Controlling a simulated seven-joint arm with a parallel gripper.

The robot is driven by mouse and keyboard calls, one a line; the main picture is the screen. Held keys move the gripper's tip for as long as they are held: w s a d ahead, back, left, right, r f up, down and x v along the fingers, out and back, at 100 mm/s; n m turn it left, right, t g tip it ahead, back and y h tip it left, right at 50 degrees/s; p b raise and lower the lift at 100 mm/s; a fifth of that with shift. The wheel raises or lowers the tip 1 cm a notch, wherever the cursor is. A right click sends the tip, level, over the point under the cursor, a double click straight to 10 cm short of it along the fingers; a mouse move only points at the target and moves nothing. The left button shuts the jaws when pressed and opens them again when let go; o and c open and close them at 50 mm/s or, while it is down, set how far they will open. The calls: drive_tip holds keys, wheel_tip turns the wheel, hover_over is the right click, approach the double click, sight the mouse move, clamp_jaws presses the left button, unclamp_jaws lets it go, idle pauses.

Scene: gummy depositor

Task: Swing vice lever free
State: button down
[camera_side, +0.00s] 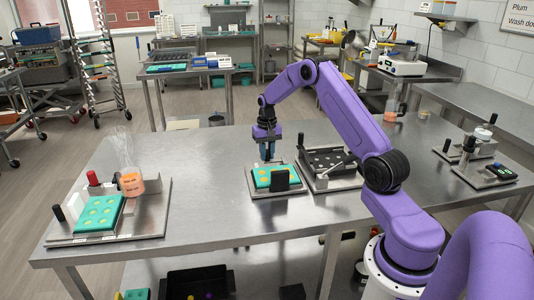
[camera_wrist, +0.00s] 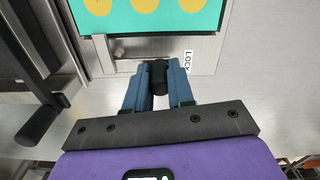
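The vice lever's black knob (camera_wrist: 158,77) stands between my two blue fingertips in the wrist view, next to a white LOCK label (camera_wrist: 187,60). My gripper (camera_wrist: 158,82) points down over it, and both fingers appear to touch its sides. In the side view my gripper (camera_side: 268,155) is at the back edge of the middle fixture; the knob is hidden there. The vice plate (camera_side: 262,193) bears a teal mold (camera_side: 263,180) with yellow round cavities, also in the wrist view (camera_wrist: 170,22). A black block (camera_side: 281,180) stands at its front.
Close right of the vice is a second fixture (camera_side: 345,181) with a dark tray and an upright black handle (camera_side: 300,140); the handle also shows in the wrist view (camera_wrist: 40,125). The bench (camera_side: 210,180) between is clear.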

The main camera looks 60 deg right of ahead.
drive_tip(key=shift+d, duration=0.1)
drive_tip(key=shift+w+d+m, duration=0.2)
drive_tip(key=shift+w+m, duration=0.05)
drive_tip(key=shift+m, duration=0.35)
drive_tip(key=shift+w+d+m, duration=0.2)
drive_tip(key=shift+m, duration=0.4)
drive_tip(key=d+m, duration=0.2)
drive_tip(key=m, duration=0.1)
drive_tip(key=shift+w+m, duration=0.3)
drive_tip(key=shift+w, duration=0.05)
drive_tip(key=d+m, duration=0.1)
drive_tip(key=m, duration=0.1)
drive_tip(key=shift+w+d+m, duration=0.1)
drive_tip(key=shift+d+m, duration=0.05)
drive_tip(key=shift+m, duration=0.15)
drive_tip(key=shift+d+m, duration=0.45)
drive_tip(key=shift+m, duration=0.4)
drive_tip(key=shift+d+m, duration=0.45)
drive_tip(key=shift+m, duration=0.4)
drive_tip(key=shift+d+r, duration=0.1)
drive_tip(key=c, duration=1)
unclamp_jaws()
drive_tip(key=shift+o, duration=0.2)
